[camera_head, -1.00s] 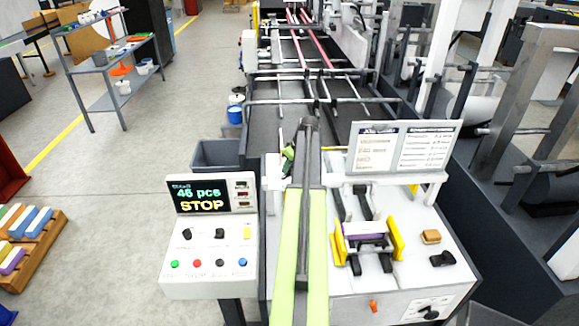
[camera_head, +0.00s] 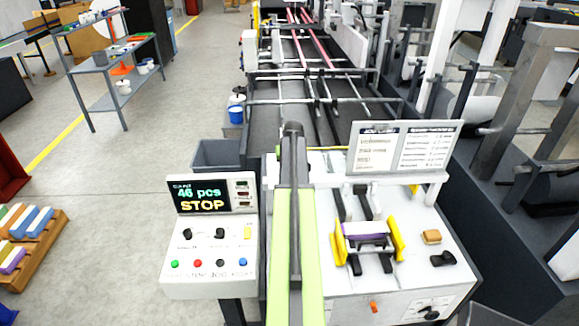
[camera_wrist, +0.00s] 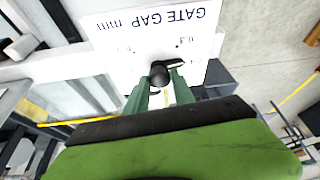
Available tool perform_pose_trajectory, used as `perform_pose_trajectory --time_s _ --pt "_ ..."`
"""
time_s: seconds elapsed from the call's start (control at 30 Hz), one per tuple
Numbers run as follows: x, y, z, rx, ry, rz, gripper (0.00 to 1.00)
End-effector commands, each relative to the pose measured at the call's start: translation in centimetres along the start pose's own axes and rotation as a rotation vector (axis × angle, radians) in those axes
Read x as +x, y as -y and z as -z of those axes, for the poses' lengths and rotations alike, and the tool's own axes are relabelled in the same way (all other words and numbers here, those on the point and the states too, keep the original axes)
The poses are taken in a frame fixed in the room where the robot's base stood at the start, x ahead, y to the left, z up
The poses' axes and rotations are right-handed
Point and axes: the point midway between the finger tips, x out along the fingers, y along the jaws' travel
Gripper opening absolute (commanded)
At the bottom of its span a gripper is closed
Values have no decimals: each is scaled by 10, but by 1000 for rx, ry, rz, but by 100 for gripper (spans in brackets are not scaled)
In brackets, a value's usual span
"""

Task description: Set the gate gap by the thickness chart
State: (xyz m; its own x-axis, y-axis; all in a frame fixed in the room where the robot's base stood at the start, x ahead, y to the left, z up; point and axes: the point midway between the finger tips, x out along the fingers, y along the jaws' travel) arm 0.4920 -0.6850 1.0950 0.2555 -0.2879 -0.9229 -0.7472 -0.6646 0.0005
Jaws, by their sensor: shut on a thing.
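In the wrist view, my gripper (camera_wrist: 160,88) has its two green fingers shut on the round black gate gap knob (camera_wrist: 159,72). The knob has a dark pointer and sits on a white plate (camera_wrist: 135,25) marked "GATE GAP mm", seen upside down. A few small scale marks stand around the knob; "0.3" seems to be near the pointer, but the rest are too small to read. In the head view, my arm hides the gripper and knob. Two white chart panels (camera_head: 428,147) stand on the machine to the right of my arm; their small text is unreadable.
A control box (camera_head: 210,240) left of my arm shows "46 pcs STOP". A grey bin (camera_head: 216,154) stands behind the box.

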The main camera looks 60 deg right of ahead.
Motion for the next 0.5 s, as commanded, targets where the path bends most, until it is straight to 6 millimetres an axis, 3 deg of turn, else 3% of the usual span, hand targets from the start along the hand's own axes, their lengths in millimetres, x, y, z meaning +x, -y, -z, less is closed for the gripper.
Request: perform_pose_trajectory --time_s 0.5 --pt "0 3 -2 100 8 -38 0"
